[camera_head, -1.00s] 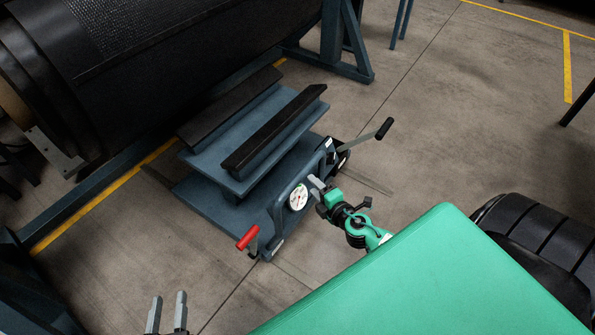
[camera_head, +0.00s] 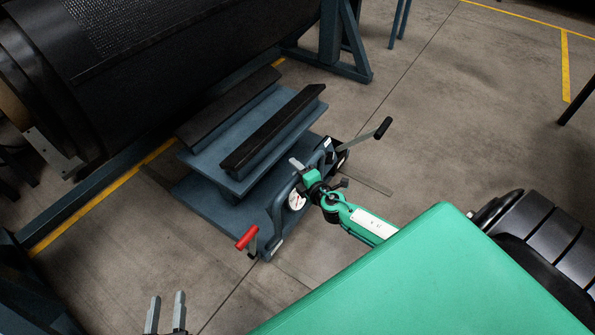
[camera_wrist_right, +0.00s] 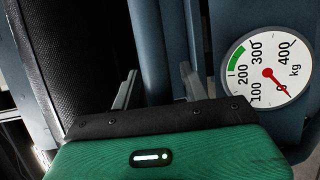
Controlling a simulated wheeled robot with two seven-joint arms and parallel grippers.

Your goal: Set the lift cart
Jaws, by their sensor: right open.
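The blue lift cart (camera_head: 222,214) stands on the floor beside the big black roll. Two black rails lie along its top plate (camera_head: 215,167). On its near side are a blue bar handle (camera_head: 276,212), a red-gripped lever (camera_head: 247,238), a black-gripped crank (camera_head: 383,128) and a round kg dial (camera_head: 297,200). In the right wrist view the dial (camera_wrist_right: 267,72) has its red needle near 0. My right gripper (camera_head: 298,167) is open at the handle; the blue bar (camera_wrist_right: 157,50) shows between its fingers, contact unclear. My left gripper (camera_head: 165,314) is open and empty over the floor.
The large black roll (camera_head: 180,50) on its blue frame (camera_head: 335,45) fills the upper left. Yellow lines mark the floor (camera_head: 450,130), which is clear to the right of the cart. My own green body covers the lower right.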

